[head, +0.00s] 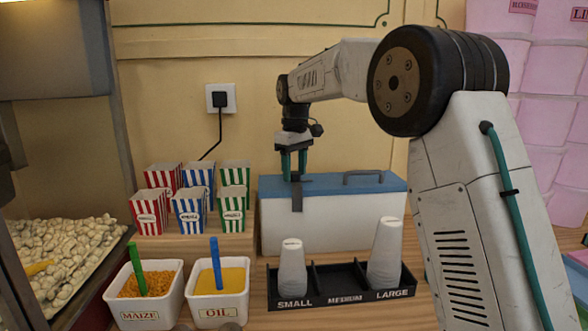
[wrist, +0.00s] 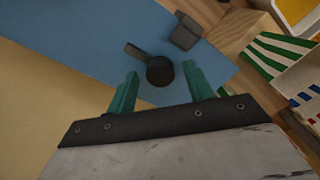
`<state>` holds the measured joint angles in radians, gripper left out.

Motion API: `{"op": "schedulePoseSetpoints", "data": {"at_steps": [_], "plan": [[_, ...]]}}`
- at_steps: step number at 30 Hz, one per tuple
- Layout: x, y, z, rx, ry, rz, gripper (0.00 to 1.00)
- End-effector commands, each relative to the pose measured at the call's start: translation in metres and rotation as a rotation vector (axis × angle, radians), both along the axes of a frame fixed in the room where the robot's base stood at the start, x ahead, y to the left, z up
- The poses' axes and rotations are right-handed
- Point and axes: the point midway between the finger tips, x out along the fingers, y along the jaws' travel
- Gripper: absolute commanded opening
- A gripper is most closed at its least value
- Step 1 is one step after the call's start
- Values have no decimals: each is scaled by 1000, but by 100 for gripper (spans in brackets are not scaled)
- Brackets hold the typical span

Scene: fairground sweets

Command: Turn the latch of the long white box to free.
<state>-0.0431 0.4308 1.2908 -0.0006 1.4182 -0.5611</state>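The long white box (head: 330,232) stands on the counter with its blue lid (head: 335,184) shut; the lid also fills much of the wrist view (wrist: 75,55). Its latch (wrist: 160,71) is a round dark knob with a short arm pointing to the upper left in the wrist view. A dark hasp (head: 297,200) hangs over the box's front edge, and its top piece (wrist: 186,33) lies close to the knob. My gripper (head: 294,177) points down over the lid's left part, open. In the wrist view its green fingers (wrist: 159,78) appear on either side of the knob. I cannot tell whether they touch it.
A dark carrying handle (head: 362,174) is on the lid's right part. Several striped cartons (head: 190,206) stand close left. In front are a black cup holder (head: 340,300), a maize tub (head: 143,310) and an oil tub (head: 217,305). The wall is close behind.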

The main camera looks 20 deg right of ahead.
Motion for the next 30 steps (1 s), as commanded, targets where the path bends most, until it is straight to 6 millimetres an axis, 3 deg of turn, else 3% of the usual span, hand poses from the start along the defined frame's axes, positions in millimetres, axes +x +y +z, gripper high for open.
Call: {"op": "schedulePoseSetpoints", "data": {"at_steps": [8, 15, 21, 30], "plan": [[0, 0, 9, 1, -1, 0, 52], [1, 0, 50, 0, -2, 0, 52], [1, 0, 73, 0, 0, 0, 52], [0, 0, 78, -1, 1, 0, 52]]}}
